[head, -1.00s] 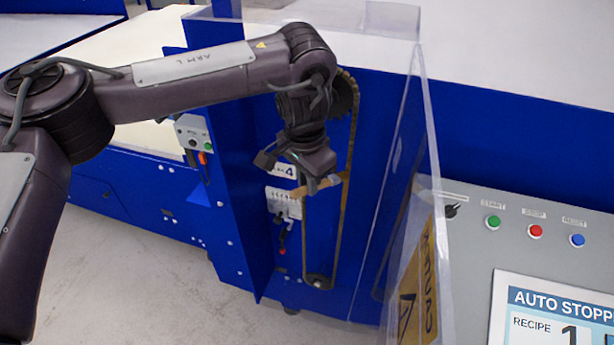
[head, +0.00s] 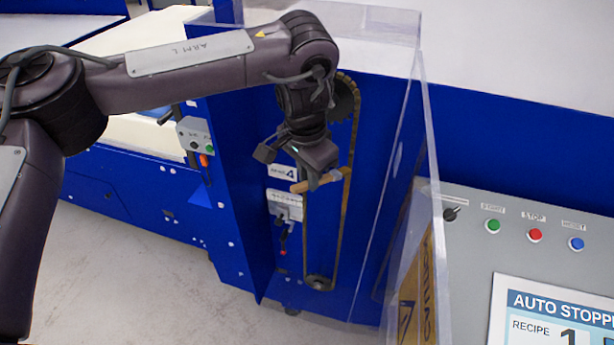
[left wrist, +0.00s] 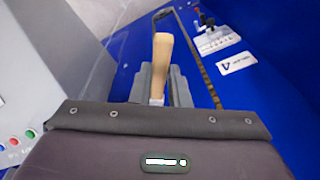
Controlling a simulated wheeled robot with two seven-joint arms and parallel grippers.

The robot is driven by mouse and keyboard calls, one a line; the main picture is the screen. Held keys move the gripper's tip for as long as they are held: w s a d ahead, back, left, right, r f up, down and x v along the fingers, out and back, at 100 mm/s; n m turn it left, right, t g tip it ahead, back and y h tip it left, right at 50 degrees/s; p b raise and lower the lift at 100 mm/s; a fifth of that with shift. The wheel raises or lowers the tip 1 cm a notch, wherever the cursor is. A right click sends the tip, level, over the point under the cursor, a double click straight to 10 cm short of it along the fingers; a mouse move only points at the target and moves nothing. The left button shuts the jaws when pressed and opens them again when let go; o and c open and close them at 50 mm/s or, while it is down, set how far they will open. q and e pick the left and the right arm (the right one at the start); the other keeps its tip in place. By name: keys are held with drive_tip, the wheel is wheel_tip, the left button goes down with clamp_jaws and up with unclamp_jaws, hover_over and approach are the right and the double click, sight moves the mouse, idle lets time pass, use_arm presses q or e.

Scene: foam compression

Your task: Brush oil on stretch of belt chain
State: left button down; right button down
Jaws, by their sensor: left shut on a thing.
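My left gripper (head: 319,181) is shut on the wooden handle of a brush (head: 300,187), which lies roughly crosswise in front of the chain. In the left wrist view, the pale brush handle (left wrist: 162,62) stands up between the fingers (left wrist: 160,88); the bristles cannot be made out. The belt chain (head: 346,215) is a tall narrow loop on the blue panel, from a large dark sprocket at the top to a small one (head: 318,282) below. One chain run also shows in the left wrist view (left wrist: 203,75). Whether the brush touches the chain cannot be told. My right gripper is out of view.
A clear guard panel (head: 432,150) stands right of the chain. A control panel (head: 470,250) with buttons and a screen is further right. A blue upright wall (head: 235,160) closes the left side. White labels and a switch unit (head: 285,205) sit left of the chain.

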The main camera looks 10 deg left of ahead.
use_arm(q)
drive_tip(key=shift+w+f+b, duration=0.1)
drive_tip(key=shift+f+b, duration=0.35)
drive_tip(key=shift+f, duration=1.15)
drive_tip(key=shift+r+p, duration=0.6)
drive_tip(key=shift+r, duration=1.2)
drive_tip(key=shift+f, duration=0.1)
drive_tip(key=shift+s+f, duration=0.1)
drive_tip(key=shift+s, duration=0.55)
drive_tip(key=shift+s+a, duration=0.2)
drive_tip(key=shift+s, duration=0.55)
drive_tip(key=shift+s+a, duration=0.15)
drive_tip(key=shift+s, duration=0.6)
drive_tip(key=shift+s+a, duration=0.2)
drive_tip(key=shift+s, duration=0.55)
